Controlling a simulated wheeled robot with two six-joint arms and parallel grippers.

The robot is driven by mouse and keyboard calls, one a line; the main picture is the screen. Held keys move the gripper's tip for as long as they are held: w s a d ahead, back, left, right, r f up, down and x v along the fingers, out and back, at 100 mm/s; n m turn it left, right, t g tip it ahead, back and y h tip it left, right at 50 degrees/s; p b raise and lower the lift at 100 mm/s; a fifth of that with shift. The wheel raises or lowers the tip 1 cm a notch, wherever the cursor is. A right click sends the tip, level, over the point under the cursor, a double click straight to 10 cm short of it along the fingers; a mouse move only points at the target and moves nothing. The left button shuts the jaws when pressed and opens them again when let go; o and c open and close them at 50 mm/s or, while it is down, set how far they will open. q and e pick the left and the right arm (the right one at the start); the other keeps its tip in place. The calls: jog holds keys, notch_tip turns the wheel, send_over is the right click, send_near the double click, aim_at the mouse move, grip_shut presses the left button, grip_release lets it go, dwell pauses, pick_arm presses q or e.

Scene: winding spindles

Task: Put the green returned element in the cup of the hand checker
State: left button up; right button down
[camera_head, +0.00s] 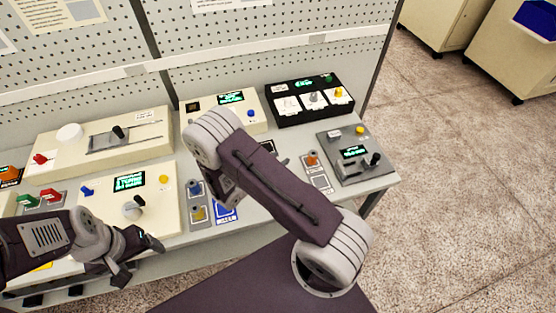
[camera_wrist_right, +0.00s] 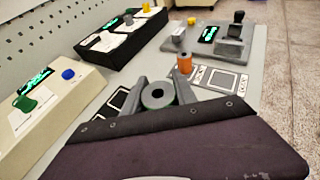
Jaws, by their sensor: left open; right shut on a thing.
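My right gripper (camera_wrist_right: 158,92) is shut on a dark, round, ring-topped element with a green rim (camera_wrist_right: 156,101), seen from above in the right wrist view. In the head view this gripper and the element are mostly hidden behind my right arm. A grey device with a green-lit screen (camera_head: 355,153), a black lever and a yellow button stands at the right end of the bench; it also shows in the right wrist view (camera_wrist_right: 228,49). I cannot make out its cup clearly. My left gripper (camera_head: 138,262) is open and empty at the bench's front left.
An orange element (camera_head: 311,160) stands on a grey pad beside the grey device. A black box with white panels (camera_head: 289,109) stands behind. Cream control boxes (camera_head: 94,149) fill the left side. A pegboard (camera_head: 260,50) rises behind the bench.

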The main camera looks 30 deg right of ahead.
jog(key=shift+f, duration=0.4)
jog(key=shift+f, duration=0.1)
jog(key=shift+f, duration=0.15)
jog(key=c, duration=1)
grip_release()
jog(key=shift+r, duration=0.2)
